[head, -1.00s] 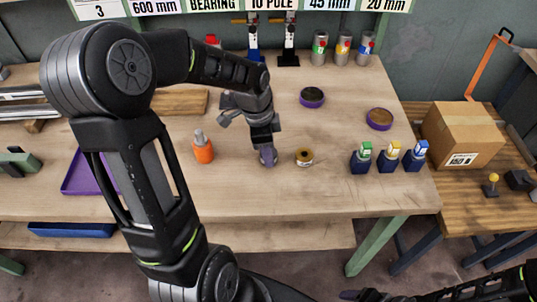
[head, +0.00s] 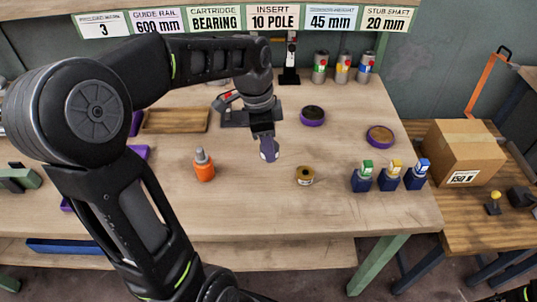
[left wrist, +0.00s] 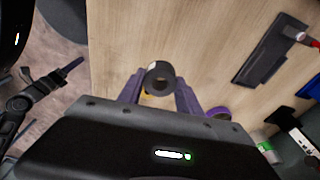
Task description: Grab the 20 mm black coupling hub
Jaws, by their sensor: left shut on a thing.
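The black coupling hub (left wrist: 160,76), a thick dark ring with a round hole, is between the two purple-grey fingers of my left gripper (left wrist: 160,95) in the left wrist view. The gripper is shut on it.
An orange bottle (head: 204,166) stands left of my left gripper. Purple-rimmed round dishes (head: 313,116) (head: 380,136) lie behind and to the right. Several blue holders with coloured tops (head: 389,177) stand at the right front. A cardboard box (head: 462,153) is on the side table.

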